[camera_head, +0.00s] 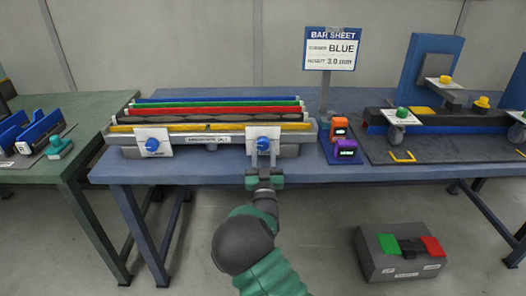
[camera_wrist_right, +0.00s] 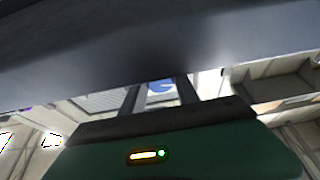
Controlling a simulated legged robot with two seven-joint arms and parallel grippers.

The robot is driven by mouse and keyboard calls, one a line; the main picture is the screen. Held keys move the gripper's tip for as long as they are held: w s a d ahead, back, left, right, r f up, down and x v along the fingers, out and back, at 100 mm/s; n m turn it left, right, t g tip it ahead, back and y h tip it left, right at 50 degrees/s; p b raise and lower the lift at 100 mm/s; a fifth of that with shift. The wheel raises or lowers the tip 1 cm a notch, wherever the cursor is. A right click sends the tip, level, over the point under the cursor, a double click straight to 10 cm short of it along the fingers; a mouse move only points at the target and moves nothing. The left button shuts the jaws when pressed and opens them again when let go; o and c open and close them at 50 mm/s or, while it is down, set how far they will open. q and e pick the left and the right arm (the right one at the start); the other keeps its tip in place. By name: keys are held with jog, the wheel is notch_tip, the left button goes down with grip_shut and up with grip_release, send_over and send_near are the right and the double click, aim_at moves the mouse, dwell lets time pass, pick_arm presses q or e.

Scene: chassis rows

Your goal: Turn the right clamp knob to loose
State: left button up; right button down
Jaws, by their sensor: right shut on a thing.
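The right clamp knob (camera_head: 263,143) is blue and sits on a white plate at the right front of the bar rack. A matching left clamp knob (camera_head: 152,145) is on the left plate. My right gripper (camera_head: 263,158) comes up from below in the head view and is shut on the right clamp knob. In the right wrist view a little of the blue knob (camera_wrist_right: 160,87) shows between the two fingers (camera_wrist_right: 160,97). The knob's exact turn angle is too small to read. My left gripper is not in view.
The rack (camera_head: 210,140) holds several coloured bars on the blue table (camera_head: 215,172). A pedal box (camera_head: 403,252) lies on the floor.

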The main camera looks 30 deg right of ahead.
jog(key=n+y, duration=0.1)
jog(key=n, duration=0.1)
jog(key=shift+d+r+n+t+p, duration=0.1)
jog(key=shift+n+t+p, duration=0.2)
jog(key=shift+p, duration=0.05)
jog(key=shift+n, duration=0.3)
jog(key=c, duration=0.9)
grip_release()
jog(key=p+v, duration=0.1)
jog(key=v, duration=1.6)
jog(key=shift+p, duration=0.3)
jog(key=shift+d, duration=0.15)
